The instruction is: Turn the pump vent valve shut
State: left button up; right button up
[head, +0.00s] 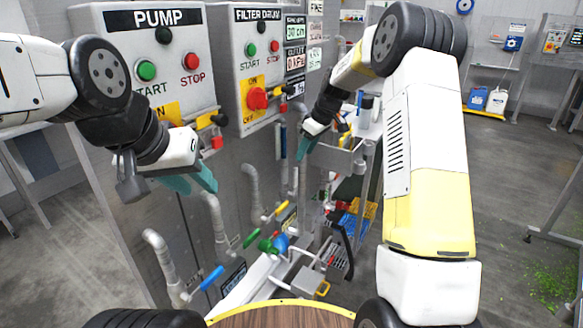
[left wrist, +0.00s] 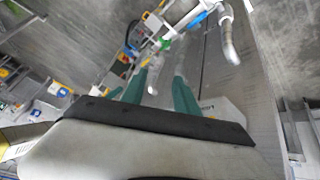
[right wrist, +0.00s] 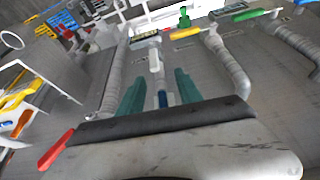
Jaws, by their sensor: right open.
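I cannot tell which valve is the pump vent valve; no valve label is legible. In the head view, valve handles on the pipes include a blue lever (head: 212,278), a green lever (head: 251,238) and a yellow lever (head: 282,208). My left gripper (head: 191,182) is open and empty, in front of the wall below the PUMP panel (head: 155,50). My right gripper (head: 308,138) is open, farther back beside the wall pipes. In the right wrist view, a white fitting and blue handle (right wrist: 162,98) show between its parted fingers (right wrist: 158,92); contact is not visible.
The FILTER DRUM panel (head: 250,60) hangs right of the PUMP panel, with a red knob (head: 257,99). Bent grey pipes (head: 160,250) stand out from the wall. A red lever (right wrist: 56,150) lies left of my right gripper. Open floor (head: 510,200) extends right.

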send_over(297, 170)
jog(key=s+d, duration=0.1)
jog(key=d, duration=0.1)
jog(key=shift+n, duration=0.4)
notch_tip(297, 170, down, 4)
jog(key=shift+s+a+f, duration=0.1)
jog(key=shift+s+f, duration=0.05)
jog(key=shift+f, duration=0.05)
jog(key=x, duration=0.7)
jog(key=shift+a+f, duration=0.2)
jog(key=shift+f, duration=0.1)
grip_shut()
